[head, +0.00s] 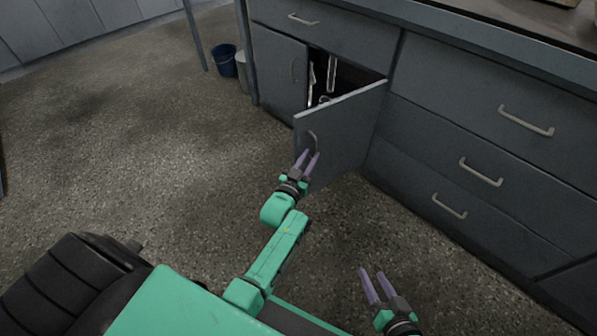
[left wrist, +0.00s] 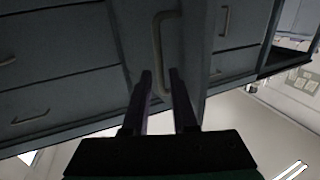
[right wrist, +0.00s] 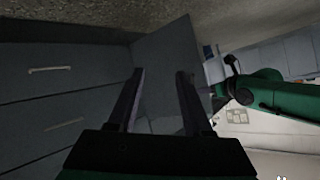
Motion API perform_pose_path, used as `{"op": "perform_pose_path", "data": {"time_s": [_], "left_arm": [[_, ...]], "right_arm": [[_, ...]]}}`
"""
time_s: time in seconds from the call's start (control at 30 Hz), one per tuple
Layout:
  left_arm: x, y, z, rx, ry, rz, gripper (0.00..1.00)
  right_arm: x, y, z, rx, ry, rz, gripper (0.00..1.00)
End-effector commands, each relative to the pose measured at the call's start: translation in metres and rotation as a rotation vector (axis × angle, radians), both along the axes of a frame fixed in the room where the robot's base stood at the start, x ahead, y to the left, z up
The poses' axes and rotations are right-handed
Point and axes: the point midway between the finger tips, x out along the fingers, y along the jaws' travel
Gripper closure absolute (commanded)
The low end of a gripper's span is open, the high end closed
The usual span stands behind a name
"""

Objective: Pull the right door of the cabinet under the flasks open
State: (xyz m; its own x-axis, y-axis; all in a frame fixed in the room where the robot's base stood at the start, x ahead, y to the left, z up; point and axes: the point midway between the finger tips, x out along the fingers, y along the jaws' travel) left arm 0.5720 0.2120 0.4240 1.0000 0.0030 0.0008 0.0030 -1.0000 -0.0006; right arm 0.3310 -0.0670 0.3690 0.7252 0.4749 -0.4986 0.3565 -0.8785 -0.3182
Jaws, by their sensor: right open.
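The right door (head: 345,135) of the low cabinet stands partly open, swung out toward me, with glassware showing in the dark gap behind it. Its curved handle (head: 313,138) is on the front face near the free edge. My left gripper (head: 309,153) is at this handle with its fingers apart. In the left wrist view the handle (left wrist: 158,38) runs up between and beyond the open fingertips (left wrist: 161,75), with clear space beside it. My right gripper (head: 371,272) is open and empty, low in front of the drawers. The door panel (right wrist: 165,60) shows beyond its fingers (right wrist: 160,75).
The cabinet's left door (head: 278,75) is shut. A drawer (head: 310,22) lies above the doors, and several shut drawers with handles (head: 527,120) stand to the right. A blue bucket (head: 224,60) stands at the back left. The floor (head: 150,150) left of the door is clear.

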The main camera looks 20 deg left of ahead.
Motion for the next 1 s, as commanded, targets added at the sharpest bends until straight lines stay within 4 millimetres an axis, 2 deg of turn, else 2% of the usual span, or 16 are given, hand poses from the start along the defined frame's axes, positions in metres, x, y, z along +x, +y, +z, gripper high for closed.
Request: {"op": "perform_pose_path", "data": {"time_s": [0.03, 0.3, 0.43, 0.73, 0.77, 0.8, 0.83, 0.93, 1.0], "left_arm": [[-0.012, 0.000, 0.004, 0.000, 0.004, 0.000, 0.74], [-0.074, -0.001, 0.004, -0.001, 0.002, -0.002, 0.74], [-0.094, -0.001, 0.002, 0.000, -0.001, -0.002, 0.74], [-0.100, -0.001, 0.001, 0.000, -0.002, -0.002, 0.74], [-0.099, -0.001, 0.001, -0.001, -0.002, -0.002, 0.82], [-0.099, 0.000, 0.000, -0.005, -0.003, -0.002, 0.97], [-0.099, 0.002, 0.000, -0.017, -0.003, -0.004, 1.00], [-0.096, 0.023, -0.003, -0.138, -0.008, -0.017, 1.00], [-0.092, 0.048, -0.004, -0.310, -0.011, -0.038, 1.00]], "right_arm": [[0.005, -0.005, 0.012, -0.026, 0.022, 0.002, 0.50], [0.001, -0.042, 0.027, -0.201, 0.238, 0.031, 0.50], [-0.005, -0.056, 0.030, -0.254, 0.311, 0.033, 0.50], [-0.008, -0.060, 0.029, -0.270, 0.338, 0.035, 0.50], [-0.008, -0.060, 0.029, -0.269, 0.338, 0.035, 0.50], [-0.008, -0.060, 0.028, -0.268, 0.336, 0.035, 0.50], [-0.008, -0.059, 0.027, -0.265, 0.333, 0.036, 0.50], [-0.005, -0.050, 0.014, -0.236, 0.295, 0.037, 0.50], [-0.002, -0.039, 0.000, -0.196, 0.243, 0.037, 0.50]]}}
